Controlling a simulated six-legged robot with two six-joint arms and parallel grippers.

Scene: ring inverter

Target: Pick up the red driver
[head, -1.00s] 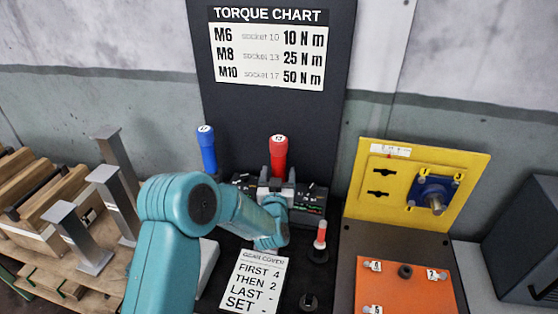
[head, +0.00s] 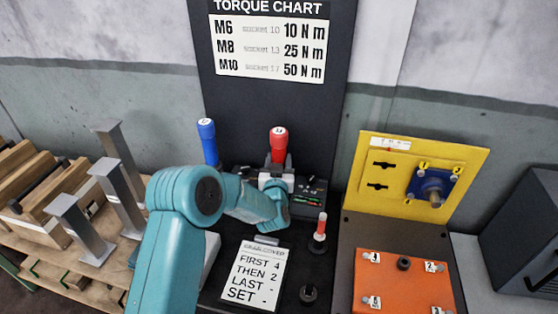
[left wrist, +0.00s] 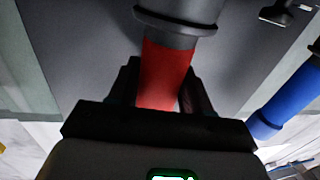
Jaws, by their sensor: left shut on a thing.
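The red driver (head: 279,142) stands upright in the head view, at the back of the black bench in front of the dark panel. My left gripper (head: 277,178) is at it, shut on its red part. In the left wrist view the red driver (left wrist: 164,75) sits between the two dark fingers of my left gripper (left wrist: 160,90), with a dark collar beyond them. The lower end of the driver is hidden behind my gripper in the head view. My right gripper is not in view.
A blue driver (head: 208,140) stands to the left. A small red-and-white piece (head: 320,228) stands at the front right. A yellow panel (head: 400,165) and orange plate (head: 395,275) are on the right. Grey metal posts (head: 120,185) stand on the left.

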